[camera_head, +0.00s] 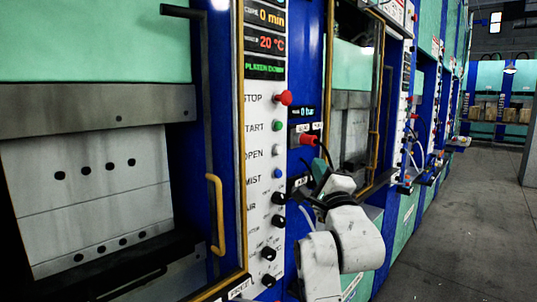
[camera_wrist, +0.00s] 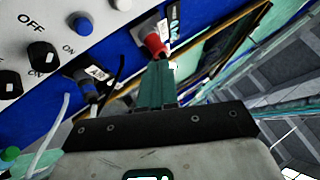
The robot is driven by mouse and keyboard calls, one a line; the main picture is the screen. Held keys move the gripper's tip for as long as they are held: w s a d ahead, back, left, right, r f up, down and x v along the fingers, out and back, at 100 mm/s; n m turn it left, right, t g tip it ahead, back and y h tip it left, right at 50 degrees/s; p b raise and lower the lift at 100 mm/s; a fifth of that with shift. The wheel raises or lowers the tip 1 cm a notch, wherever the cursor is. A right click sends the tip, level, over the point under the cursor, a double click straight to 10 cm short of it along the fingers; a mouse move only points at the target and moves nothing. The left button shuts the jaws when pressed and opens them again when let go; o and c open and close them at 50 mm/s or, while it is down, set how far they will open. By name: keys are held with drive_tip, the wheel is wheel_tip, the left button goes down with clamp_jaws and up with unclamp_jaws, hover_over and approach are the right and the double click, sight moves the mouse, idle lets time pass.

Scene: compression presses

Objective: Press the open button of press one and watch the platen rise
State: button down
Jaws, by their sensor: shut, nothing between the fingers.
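The near press's white panel carries a column of buttons: red STOP (camera_head: 284,98), green START (camera_head: 277,126), white OPEN (camera_head: 277,153) and blue MIST (camera_head: 278,173). Its display (camera_head: 264,68) reads platen down in green. The grey platen (camera_head: 95,108) sits above a pale block with dark holes (camera_head: 85,190). My gripper (camera_head: 320,166) is shut and empty, right of and slightly below the OPEN button, apart from it. In the wrist view, the shut teal fingers (camera_wrist: 158,72) point toward a red plug; a white button (camera_wrist: 122,4) and a blue button (camera_wrist: 83,25) show upper left.
The red plug (camera_head: 308,140) with a black cable sits in the blue side panel close to my fingers. A yellow handle (camera_head: 215,213) stands left of the buttons. More presses line the wall beyond. The grey floor (camera_head: 465,200) at right is clear.

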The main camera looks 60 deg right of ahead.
sight(279, 150)
drive_tip(key=shift+s+r+m+h, duration=0.3)
drive_tip(key=shift+r+m+h, duration=0.15)
drive_tip(key=shift+r, duration=0.3)
drive_tip(key=w+d+b, duration=0.2)
drive_tip(key=w, duration=0.6)
drive_tip(key=shift+w+b, duration=0.3)
drive_tip(key=shift+b, duration=0.05)
drive_tip(key=shift+w+f, duration=0.1)
drive_tip(key=shift+w, duration=0.05)
idle(1.5)
drive_tip(key=shift+w+d+b, duration=0.1)
drive_tip(key=shift+w+b, duration=0.15)
drive_tip(key=shift+b, duration=0.15)
